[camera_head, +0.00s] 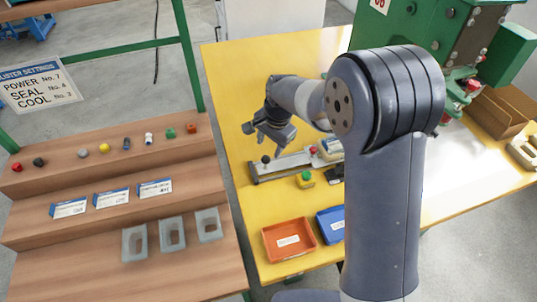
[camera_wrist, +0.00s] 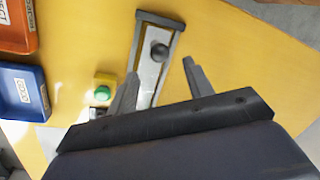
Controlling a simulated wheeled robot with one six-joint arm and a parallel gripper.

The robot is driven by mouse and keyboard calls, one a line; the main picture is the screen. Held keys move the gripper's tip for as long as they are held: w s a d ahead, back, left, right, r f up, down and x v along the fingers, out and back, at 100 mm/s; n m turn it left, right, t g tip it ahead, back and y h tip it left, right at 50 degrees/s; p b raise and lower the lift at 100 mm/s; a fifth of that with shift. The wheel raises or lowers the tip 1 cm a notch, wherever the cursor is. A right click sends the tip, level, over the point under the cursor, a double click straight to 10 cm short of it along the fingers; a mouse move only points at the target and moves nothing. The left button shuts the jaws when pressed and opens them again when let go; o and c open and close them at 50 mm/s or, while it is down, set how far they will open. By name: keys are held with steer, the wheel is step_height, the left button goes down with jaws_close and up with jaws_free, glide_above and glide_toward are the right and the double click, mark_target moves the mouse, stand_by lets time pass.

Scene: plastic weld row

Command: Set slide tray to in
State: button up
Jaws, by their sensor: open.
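The slide tray (camera_head: 283,166) is a long, narrow grey slide on the yellow table, with a round black knob (camera_head: 265,160) near its left end. In the wrist view the slide tray (camera_wrist: 147,78) runs up between my fingers to a dark end bar, and the knob (camera_wrist: 159,51) stands just beyond the fingertips. My gripper (camera_head: 265,136) is above the knob end of the tray in the head view. My gripper (camera_wrist: 160,72) is open and empty, with one finger on either side of the slide. The tray's far right end is partly hidden by my arm.
A yellow box with a green button (camera_head: 305,179) stands beside the slide. An orange tray (camera_head: 289,240) and a blue tray (camera_head: 330,223) lie nearer the front edge. A green machine (camera_head: 420,25) stands at the back right. Yellow table left of the slide is clear.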

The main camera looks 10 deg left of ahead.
mark_target(266, 157)
steer(key=f, duration=0.4)
steer(key=a+f, duration=0.1)
steer(key=f, duration=0.1)
steer(key=shift+w+f, duration=0.25)
steer(key=shift+w, duration=0.1)
jaws_close()
